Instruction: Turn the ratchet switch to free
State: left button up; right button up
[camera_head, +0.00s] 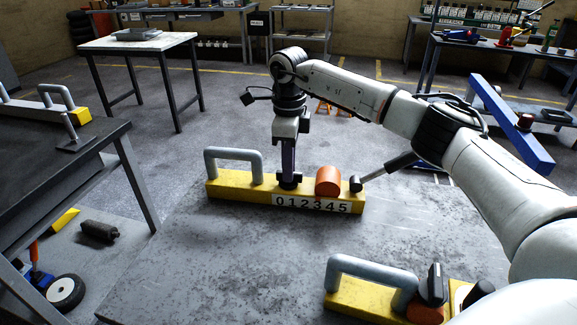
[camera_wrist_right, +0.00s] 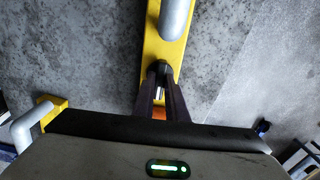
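The yellow jack body (camera_head: 232,187) lies on the grey bench, with a grey handle (camera_head: 233,153), an orange cylinder (camera_head: 328,180) and a white strip numbered 0 to 5. My right gripper (camera_head: 289,182) points straight down onto the body between handle and cylinder. In the right wrist view its two dark fingers (camera_wrist_right: 161,82) close around a small dark knob, the ratchet switch (camera_wrist_right: 160,67), with no clear gap at its sides. The fingers hide the switch in the head view, so its setting cannot be read. My left gripper is not in view.
A second yellow unit (camera_head: 350,301) with a grey handle and an upright black lever lies at the front right. A dark lever arm (camera_head: 392,166) sticks out right of the numbered body. A blue beam (camera_head: 510,122) stands at the right. The bench's front middle is clear.

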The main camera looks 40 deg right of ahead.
grip_shut()
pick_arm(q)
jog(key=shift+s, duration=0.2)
